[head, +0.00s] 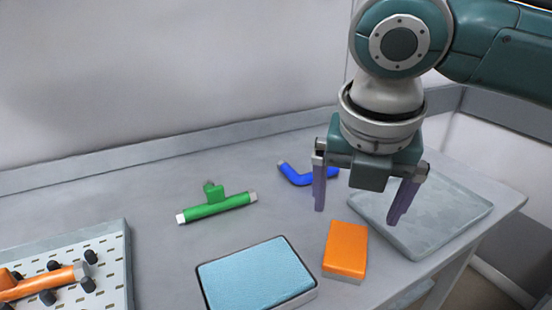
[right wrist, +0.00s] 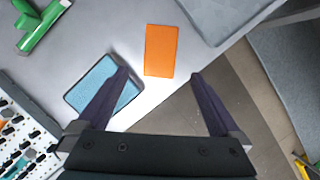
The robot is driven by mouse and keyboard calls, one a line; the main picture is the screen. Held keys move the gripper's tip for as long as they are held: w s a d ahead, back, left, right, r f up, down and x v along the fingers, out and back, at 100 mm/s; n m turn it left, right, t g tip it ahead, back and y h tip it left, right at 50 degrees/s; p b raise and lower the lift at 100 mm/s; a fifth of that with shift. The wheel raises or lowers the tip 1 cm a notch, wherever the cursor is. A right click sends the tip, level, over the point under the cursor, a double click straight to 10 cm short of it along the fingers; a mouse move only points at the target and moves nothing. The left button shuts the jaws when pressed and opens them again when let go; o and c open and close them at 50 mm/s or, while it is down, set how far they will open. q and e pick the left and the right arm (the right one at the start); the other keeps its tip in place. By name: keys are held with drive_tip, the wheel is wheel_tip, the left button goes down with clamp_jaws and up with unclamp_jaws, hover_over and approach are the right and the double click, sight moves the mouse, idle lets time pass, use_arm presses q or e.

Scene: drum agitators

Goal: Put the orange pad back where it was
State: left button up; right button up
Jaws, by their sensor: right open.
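The orange pad (head: 345,250) is a flat rectangular block lying on the grey table between a blue pad and a grey tray. In the right wrist view the orange pad (right wrist: 160,50) lies ahead of the fingertips, near the table's front edge. My right gripper (head: 358,204) is open and empty, above the table near the orange pad and the grey tray. Its two purple fingers also show spread apart in the right wrist view (right wrist: 160,74). It does not touch the orange pad. My left gripper is not in view.
A blue pad in a dark-rimmed tray (head: 257,274) lies left of the orange pad. A grey tray (head: 450,212) is at right. A green tee (head: 215,204) and a blue elbow (head: 294,176) lie behind. A white pegboard (head: 117,262) holds an orange part (head: 40,284).

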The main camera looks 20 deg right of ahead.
drive_tip(key=s+a+f+m+y, duration=0.4)
drive_tip(key=s+a+m, duration=0.5)
drive_tip(key=a+m, duration=0.2)
drive_tip(key=s+d+f+m+h, duration=0.1)
drive_tip(key=s+d+m, duration=0.6)
drive_tip(key=m, duration=0.8)
drive_tip(key=shift+s+d+t, duration=0.2)
drive_tip(key=shift+s+t, duration=0.2)
drive_tip(key=shift+s, duration=0.65)
drive_tip(key=shift+f, duration=0.1)
